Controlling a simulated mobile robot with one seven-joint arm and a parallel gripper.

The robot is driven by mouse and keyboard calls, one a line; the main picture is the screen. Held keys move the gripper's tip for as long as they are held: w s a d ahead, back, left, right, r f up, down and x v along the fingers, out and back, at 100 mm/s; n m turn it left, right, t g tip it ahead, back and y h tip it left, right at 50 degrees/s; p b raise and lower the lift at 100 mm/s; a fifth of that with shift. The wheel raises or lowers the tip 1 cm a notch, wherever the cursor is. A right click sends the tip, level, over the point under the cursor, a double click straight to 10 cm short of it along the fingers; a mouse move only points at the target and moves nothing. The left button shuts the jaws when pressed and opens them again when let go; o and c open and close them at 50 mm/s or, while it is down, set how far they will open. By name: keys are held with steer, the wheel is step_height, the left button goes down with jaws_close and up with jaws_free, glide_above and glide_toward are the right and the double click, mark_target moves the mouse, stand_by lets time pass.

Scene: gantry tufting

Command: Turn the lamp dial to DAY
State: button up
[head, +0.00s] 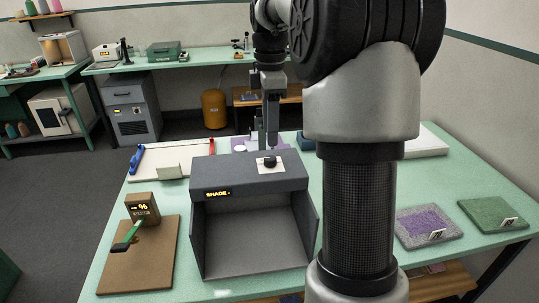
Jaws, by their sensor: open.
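The lamp dial (270,162) is a small black knob on a white plate. The plate is on the top of a grey open-fronted box (230,178) on the green table. The box's small lit display (218,194) reads "SHADE". The dial's setting marks are too small to read. My gripper (272,142) points down just above or behind the dial, with its jaws open and nothing visible between them. I cannot tell whether a fingertip touches the dial.
A brown board (140,270) with a green-handled tool (128,236) and a small display block (142,207) lies at left. Purple (428,226) and green (490,213) tufted samples lie at right. My arm hides the table's middle right.

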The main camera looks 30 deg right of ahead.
mark_target(270, 158)
step_height(270, 158, down, 8)
steer(key=shift+r, duration=0.15)
steer(key=c, duration=1.1)
steer(key=shift+r+m, duration=0.1)
steer(key=shift+m, duration=0.3)
steer(key=shift+o, duration=0.2)
steer(key=m+p, duration=0.1)
steer(key=m, duration=0.2)
steer(key=shift+m, duration=0.3)
steer(key=m+p, duration=0.1)
steer(key=m, duration=0.4)
steer(key=shift+p, duration=0.35)
steer(key=shift+m, duration=0.3)
